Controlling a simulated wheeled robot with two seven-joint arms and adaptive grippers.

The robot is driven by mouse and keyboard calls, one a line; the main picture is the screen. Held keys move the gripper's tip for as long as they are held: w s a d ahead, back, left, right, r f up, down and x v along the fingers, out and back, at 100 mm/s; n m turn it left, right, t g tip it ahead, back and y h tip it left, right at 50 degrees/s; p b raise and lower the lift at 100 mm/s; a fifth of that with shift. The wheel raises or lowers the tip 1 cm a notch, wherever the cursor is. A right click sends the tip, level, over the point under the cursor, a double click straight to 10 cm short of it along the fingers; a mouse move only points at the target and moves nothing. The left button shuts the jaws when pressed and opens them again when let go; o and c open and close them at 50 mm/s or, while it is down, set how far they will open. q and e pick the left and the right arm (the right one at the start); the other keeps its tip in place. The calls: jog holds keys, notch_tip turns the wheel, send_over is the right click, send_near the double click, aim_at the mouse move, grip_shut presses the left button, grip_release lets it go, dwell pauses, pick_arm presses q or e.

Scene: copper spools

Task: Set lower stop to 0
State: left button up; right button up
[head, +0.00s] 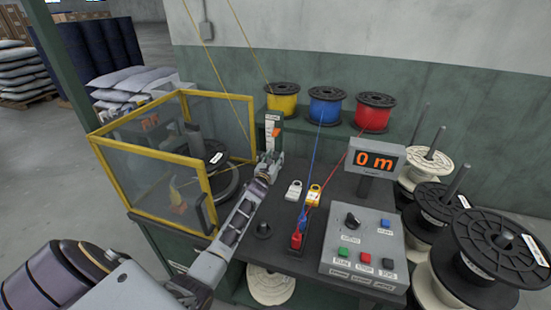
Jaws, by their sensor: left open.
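My left arm reaches up from the lower left, and its gripper (270,160) is open at the upright post with a pale scale plate (272,122) and an orange marker (276,132). The fingertips are just below the orange marker; whether they touch it I cannot tell. The gripper hides the lower part of the post. Which part is the lower stop, and the scale's figures, are too small to tell. My right gripper is out of view.
A yellow-framed clear guard (206,183) stands left of my forearm. A display (375,160) reads "0 m" above a grey button panel (363,245). Yellow, blue and red spools (372,112) stand behind. Padlock-like tags (294,190) lie mid-bench; large black spools (500,250) stand right.

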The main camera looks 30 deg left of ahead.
pick_arm(q)
jog(key=shift+w+a, duration=0.15)
jog(key=shift+w, duration=0.5)
jog(key=shift+c, duration=0.4)
grip_shut()
